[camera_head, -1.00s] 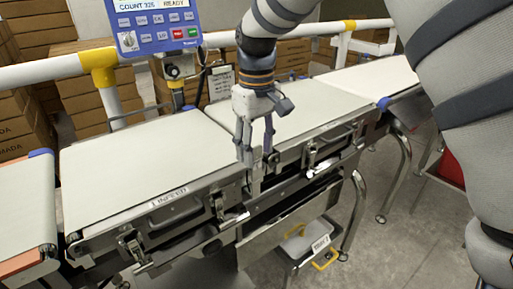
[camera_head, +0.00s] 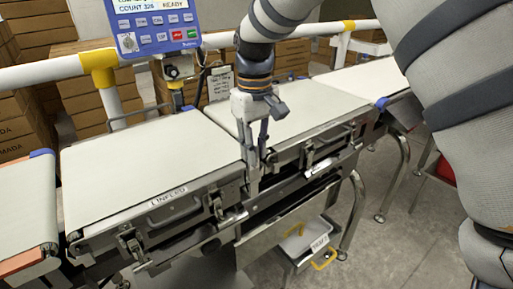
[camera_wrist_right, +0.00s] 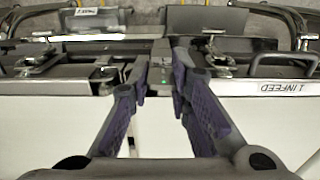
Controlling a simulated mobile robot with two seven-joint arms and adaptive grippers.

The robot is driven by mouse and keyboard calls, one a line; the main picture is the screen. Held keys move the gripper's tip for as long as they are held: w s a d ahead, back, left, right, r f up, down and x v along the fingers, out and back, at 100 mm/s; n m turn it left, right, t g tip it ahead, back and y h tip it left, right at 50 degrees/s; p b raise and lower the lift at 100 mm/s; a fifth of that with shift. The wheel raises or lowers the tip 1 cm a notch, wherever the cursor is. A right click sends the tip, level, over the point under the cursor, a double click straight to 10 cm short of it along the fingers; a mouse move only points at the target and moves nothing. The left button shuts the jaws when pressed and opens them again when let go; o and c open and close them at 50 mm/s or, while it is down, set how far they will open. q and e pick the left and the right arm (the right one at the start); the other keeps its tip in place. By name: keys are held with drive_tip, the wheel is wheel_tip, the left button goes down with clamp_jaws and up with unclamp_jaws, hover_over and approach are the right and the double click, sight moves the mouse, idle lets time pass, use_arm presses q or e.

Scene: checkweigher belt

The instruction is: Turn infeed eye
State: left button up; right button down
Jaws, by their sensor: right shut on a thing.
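The infeed eye (camera_wrist_right: 162,84) is a small grey block with a green light, in the gap between two belts. In the wrist view it sits between the fingertips of my right gripper (camera_wrist_right: 160,74), which is shut on it. In the head view my right gripper (camera_head: 254,160) points down at the front edge of that gap, and the eye's grey body (camera_head: 254,181) shows just below the fingertips. The fingers hide part of it. The infeed belt (camera_head: 130,165), labelled INFEED, lies to the left. My left gripper is not in view.
The weigh belt (camera_head: 300,108) lies right of the gap. Metal latches and handles (camera_head: 222,207) line the conveyor front. A blue control panel (camera_head: 155,25) stands behind on a white-yellow rail (camera_head: 60,72).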

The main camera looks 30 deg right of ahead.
drive_tip(key=c, duration=1.4)
unclamp_jaws()
drive_tip(key=shift+a, duration=0.2)
drive_tip(key=shift+o, duration=0.2)
wheel_tip(320, 180, up, 12)
